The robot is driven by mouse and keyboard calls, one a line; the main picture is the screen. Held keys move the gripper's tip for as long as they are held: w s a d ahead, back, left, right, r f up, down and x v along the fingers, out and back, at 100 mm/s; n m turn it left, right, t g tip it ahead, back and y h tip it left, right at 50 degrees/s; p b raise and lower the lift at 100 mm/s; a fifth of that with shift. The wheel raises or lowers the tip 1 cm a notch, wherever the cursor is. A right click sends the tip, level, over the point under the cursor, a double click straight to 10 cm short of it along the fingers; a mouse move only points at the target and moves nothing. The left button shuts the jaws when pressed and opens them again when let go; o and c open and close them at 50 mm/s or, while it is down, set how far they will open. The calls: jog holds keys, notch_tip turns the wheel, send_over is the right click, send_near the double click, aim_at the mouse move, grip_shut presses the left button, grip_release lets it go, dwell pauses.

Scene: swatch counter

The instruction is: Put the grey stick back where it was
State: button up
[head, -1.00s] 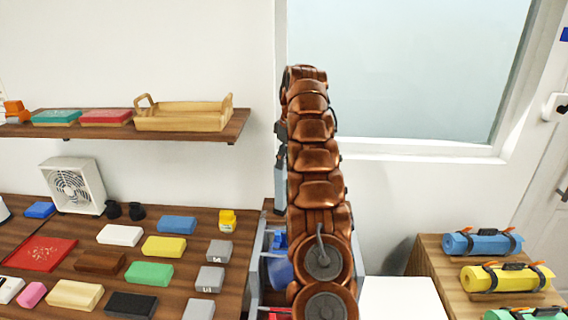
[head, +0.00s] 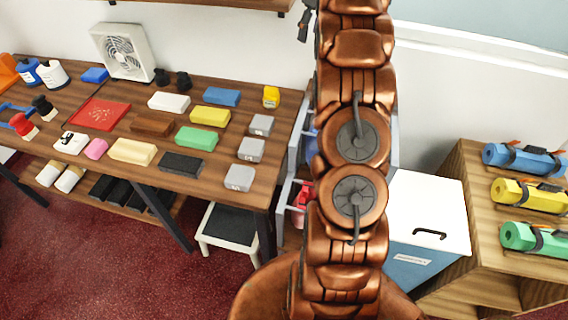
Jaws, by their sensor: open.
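No long grey stick shows clearly. Several coloured blocks lie on the wooden counter (head: 228,90). Three short grey blocks, with small pale marks, form its right column: a far one (head: 262,125), a middle one (head: 251,150) and a near one (head: 240,177). They lie apart from each other. A small dark finger-like part of my gripper (head: 304,25) shows at the top, left of my copper arm, high above and behind the grey blocks. The rest of the gripper is hidden behind the arm or out of frame. I see nothing held.
A grey-framed rack (head: 294,165) stands right of the counter, mostly behind my arm. A white-lidded blue box (head: 430,205) and a wooden stand (head: 470,172) with rolled mats are at right. A white stool (head: 229,225) sits below. Red floor in front is clear.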

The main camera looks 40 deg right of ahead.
jog(key=s+a+m+g, duration=0.1)
jog(key=s+a, duration=0.5)
jog(key=a, duration=0.7)
jog(key=s+a+m+g, duration=0.1)
jog(key=s+a, duration=0.6)
jog(key=a, duration=0.6)
jog(key=s+a+f, duration=0.3)
jog(key=s, duration=0.4)
jog(key=s+a+f, duration=0.3)
jog(key=s+a, duration=0.1)
jog(key=s, duration=0.4)
jog(key=s+a+f+g, duration=0.1)
jog(key=s+a+f, duration=0.1)
jog(key=s, duration=0.5)
jog(key=shift+s+a+f+h, duration=0.4)
jog(key=shift+a, duration=0.3)
jog(key=shift+d+m, duration=0.1)
jog(key=shift+m, duration=0.2)
